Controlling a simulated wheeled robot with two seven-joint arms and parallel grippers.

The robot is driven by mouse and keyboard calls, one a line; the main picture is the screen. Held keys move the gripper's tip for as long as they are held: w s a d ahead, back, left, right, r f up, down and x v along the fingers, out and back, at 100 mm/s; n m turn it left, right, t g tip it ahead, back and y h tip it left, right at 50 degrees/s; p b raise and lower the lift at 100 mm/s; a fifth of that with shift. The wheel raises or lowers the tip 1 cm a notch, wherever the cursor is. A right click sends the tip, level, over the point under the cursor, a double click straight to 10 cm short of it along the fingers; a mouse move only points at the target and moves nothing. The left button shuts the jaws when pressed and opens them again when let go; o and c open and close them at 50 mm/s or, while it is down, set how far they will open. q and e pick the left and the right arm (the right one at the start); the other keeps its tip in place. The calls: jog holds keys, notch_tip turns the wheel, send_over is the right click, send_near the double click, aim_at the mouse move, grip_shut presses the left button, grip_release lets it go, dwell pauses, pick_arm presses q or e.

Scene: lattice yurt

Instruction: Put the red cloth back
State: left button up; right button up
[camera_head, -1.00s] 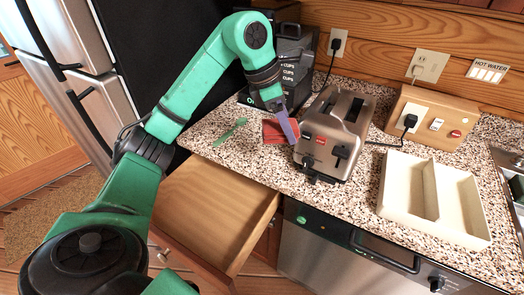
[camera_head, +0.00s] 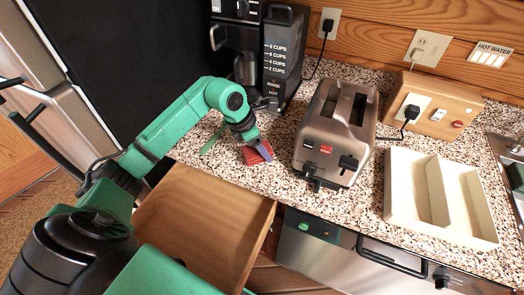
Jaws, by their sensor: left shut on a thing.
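The red cloth (camera_head: 254,157) is a small flat red piece on the speckled counter, left of the toaster. My left gripper (camera_head: 262,148) is at the cloth, with a purple-grey finger over it. It is shut on the cloth, whose grasped part is partly hidden by the gripper. Below the counter's front edge, a wooden drawer (camera_head: 205,225) stands pulled open, and the part of its inside that shows looks empty. My right gripper is not in view.
A metal toaster (camera_head: 336,130) stands right of the cloth, close to the gripper. A coffee maker (camera_head: 283,55) stands behind. A green utensil (camera_head: 212,140) lies left of the cloth, partly hidden by my arm. A cream two-part tray (camera_head: 434,200) sits at right.

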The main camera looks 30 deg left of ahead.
aim_at(247, 152)
pick_arm(q)
jog(key=shift+s+d+f, duration=0.15)
jog(key=shift+f, duration=0.5)
jog(key=shift+s+d+f, duration=0.1)
jog(key=shift+f, duration=0.7)
jog(key=o, duration=1.2)
jog(key=shift+w+a, duration=0.1)
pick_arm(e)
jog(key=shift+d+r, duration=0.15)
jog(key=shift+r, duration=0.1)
pick_arm(q)
jog(key=shift+r, duration=0.15)
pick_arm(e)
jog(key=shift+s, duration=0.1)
pick_arm(q)
jog(key=b+v, duration=0.2)
jog(key=v, duration=0.9)
jog(key=shift+r, duration=0.5)
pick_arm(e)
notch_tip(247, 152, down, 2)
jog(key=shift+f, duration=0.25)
